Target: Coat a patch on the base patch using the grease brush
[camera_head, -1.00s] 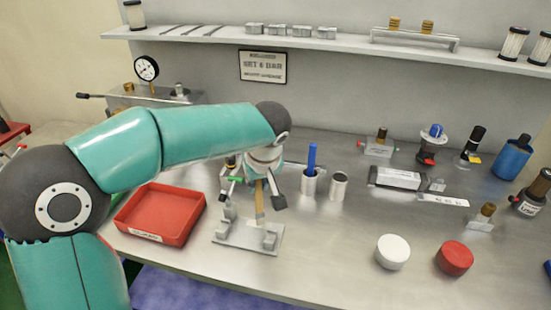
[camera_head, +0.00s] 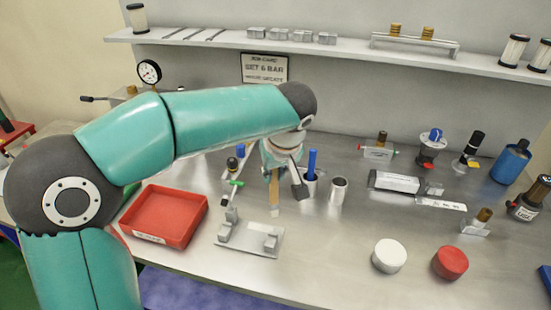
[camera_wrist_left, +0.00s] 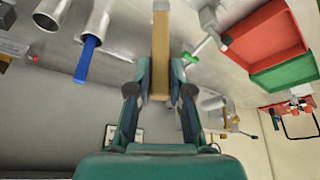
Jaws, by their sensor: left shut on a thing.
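My left gripper (camera_head: 282,178) is shut on the grease brush (camera_head: 275,192), which has a flat tan handle and a pale tip pointing down. The brush is just behind and right of the grey metal bracket (camera_head: 262,242), apart from its uprights. In the left wrist view the brush (camera_wrist_left: 161,45) sticks out between the two fingers (camera_wrist_left: 160,82). I cannot pick out the base patch for certain in either view. My right gripper is not in view.
A red tray (camera_head: 150,236) lies left of the bracket. A metal cup with a blue rod (camera_head: 312,160) and an empty metal cup (camera_head: 338,190) stand close right of the gripper. White (camera_head: 389,256) and red (camera_head: 450,263) round lids lie front right. The table between is clear.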

